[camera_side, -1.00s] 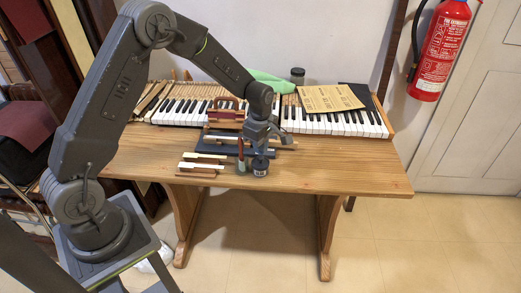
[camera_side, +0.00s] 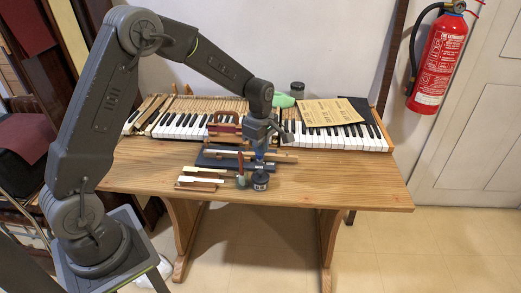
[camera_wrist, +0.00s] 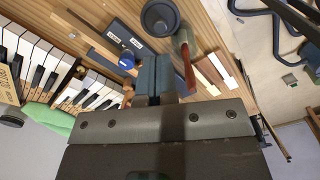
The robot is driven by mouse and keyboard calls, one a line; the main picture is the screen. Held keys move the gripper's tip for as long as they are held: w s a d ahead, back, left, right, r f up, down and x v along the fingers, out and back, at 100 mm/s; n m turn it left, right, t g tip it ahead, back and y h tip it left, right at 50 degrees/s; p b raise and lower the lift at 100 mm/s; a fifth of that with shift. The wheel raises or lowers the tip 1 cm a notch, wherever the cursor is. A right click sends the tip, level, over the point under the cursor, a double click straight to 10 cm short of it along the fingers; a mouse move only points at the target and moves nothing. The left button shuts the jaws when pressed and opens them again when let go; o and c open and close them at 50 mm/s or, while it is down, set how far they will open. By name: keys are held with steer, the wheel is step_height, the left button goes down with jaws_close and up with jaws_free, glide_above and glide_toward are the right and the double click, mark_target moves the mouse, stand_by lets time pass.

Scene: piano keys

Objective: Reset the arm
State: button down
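My gripper (camera_side: 266,146) hangs above the middle of the wooden table (camera_side: 330,190), in front of the piano keyboard (camera_side: 330,138). In the wrist view, the blue-grey fingers of my gripper (camera_wrist: 154,78) lie side by side with no clear gap. I see nothing held between them. A dark jar (camera_side: 260,181) stands below the gripper, apart from it. A blue-capped bottle (camera_wrist: 127,60) shows beside the fingers in the wrist view. A small jar with a red-handled brush (camera_side: 241,178) stands left of the dark jar.
Loose keys (camera_side: 200,179) lie at the table's front. A dark block (camera_side: 220,160) with sticks lies behind them. A red-brown clamp-like tool (camera_side: 222,128), green cloth (camera_side: 284,101), lidded jar (camera_side: 297,90) and tan papers (camera_side: 330,112) are farther back. The table's front right is bare.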

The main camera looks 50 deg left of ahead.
steer(key=shift+r, duration=0.1)
steer(key=s+d+r+m+t, duration=0.1)
steer(key=s+r+m, duration=0.15)
steer(key=r, duration=0.25)
steer(key=s+d+r+m, duration=0.2)
steer(key=r+m, duration=0.1)
steer(key=r, duration=0.1)
steer(key=s+d+r+m+t, duration=0.2)
steer(key=s+r+m, duration=0.2)
steer(key=s+m, duration=0.3)
steer(key=s+d+r+m+t, duration=0.2)
steer(key=s+r+m, duration=0.3)
steer(key=s, duration=0.9)
steer(key=m, duration=0.3)
steer(key=shift+d+t, duration=0.3)
steer(key=shift+d, duration=0.1)
